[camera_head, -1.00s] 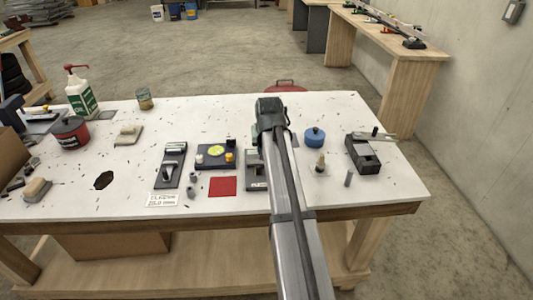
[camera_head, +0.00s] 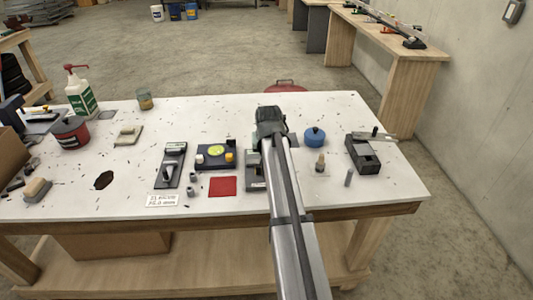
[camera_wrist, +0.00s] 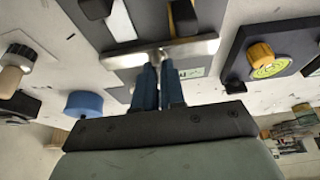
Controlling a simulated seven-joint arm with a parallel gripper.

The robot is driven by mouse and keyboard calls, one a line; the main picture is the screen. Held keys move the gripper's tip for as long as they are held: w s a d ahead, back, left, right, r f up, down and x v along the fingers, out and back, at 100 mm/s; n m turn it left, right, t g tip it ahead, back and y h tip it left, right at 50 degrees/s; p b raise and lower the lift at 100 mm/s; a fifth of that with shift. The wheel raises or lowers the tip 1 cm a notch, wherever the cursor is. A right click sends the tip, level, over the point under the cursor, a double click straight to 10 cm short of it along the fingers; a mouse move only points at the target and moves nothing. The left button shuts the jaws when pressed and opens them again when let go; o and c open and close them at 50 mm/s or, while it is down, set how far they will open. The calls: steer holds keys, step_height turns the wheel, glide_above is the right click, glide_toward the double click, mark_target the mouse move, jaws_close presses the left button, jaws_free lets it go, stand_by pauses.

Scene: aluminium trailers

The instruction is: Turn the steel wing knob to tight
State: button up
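In the wrist view a bright steel crosspiece with a small steel part at its middle (camera_wrist: 157,55) lies across a grey plate; I take this to be the steel wing knob, but its shape is partly hidden. My gripper (camera_wrist: 158,75) has two blue fingers close together, their tips at that middle part. A narrow gap shows between them, and I cannot tell whether they press on the steel. In the head view the grey plate (camera_head: 254,184) shows beside my arm, which hides the knob and the fingertips.
Left of the plate are a red square (camera_head: 222,186) and a dark box with a yellow-green disc (camera_head: 216,151). Right are a blue round pot (camera_head: 314,137), a small wooden-topped peg (camera_head: 320,164) and a dark grey block device (camera_head: 368,157).

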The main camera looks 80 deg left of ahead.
jaws_close()
steer(key=m+t, duration=0.1)
steer(key=m, duration=0.3)
steer(key=shift+s+t, duration=0.1)
steer(key=shift+t, duration=0.2)
steer(key=m+t, duration=0.1)
steer(key=m, duration=0.1)
steer(key=m+h, duration=0.1)
steer(key=m, duration=0.2)
steer(key=shift+a+t, duration=0.1)
steer(key=shift+t, duration=0.3)
steer(key=m+h, duration=0.1)
steer(key=m, duration=0.3)
steer(key=shift+a+m+t+h, duration=0.1)
steer(key=shift+m+t+h, duration=0.3)
steer(key=shift+m+h, duration=0.8)
steer(key=shift+m, duration=1.1)
steer(key=shift+s, duration=0.1)
